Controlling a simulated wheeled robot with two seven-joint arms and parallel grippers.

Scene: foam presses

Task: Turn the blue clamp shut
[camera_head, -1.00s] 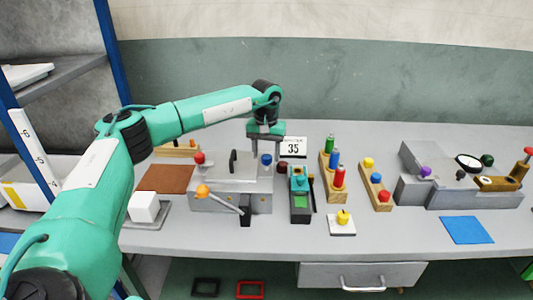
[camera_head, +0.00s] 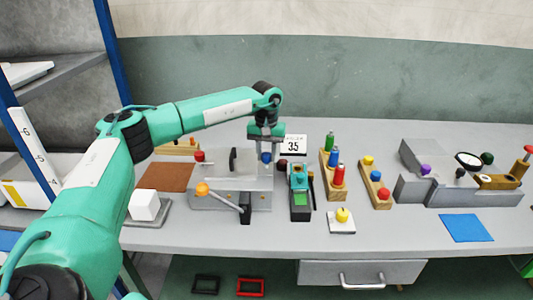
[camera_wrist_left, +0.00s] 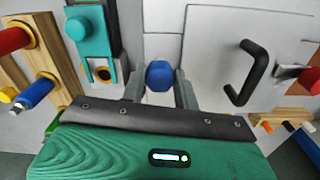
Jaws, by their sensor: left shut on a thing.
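The blue clamp (camera_head: 266,158) is a small round blue knob at the back right corner of the left grey press (camera_head: 230,188). My left gripper (camera_head: 266,153) points down over it from above. In the left wrist view the blue clamp (camera_wrist_left: 159,76) sits between the two grey fingers of my left gripper (camera_wrist_left: 160,88), which is shut on it. The clamp's lower part and its base are hidden. My right gripper is not in view.
The press also carries a red knob (camera_head: 199,157), a black handle (camera_head: 233,161) and an orange-tipped lever (camera_head: 202,190). A green-and-dark device (camera_head: 300,192) stands close on the right. Wooden peg blocks (camera_head: 331,180) stand further right. A blue mat (camera_head: 467,228) lies at the front right.

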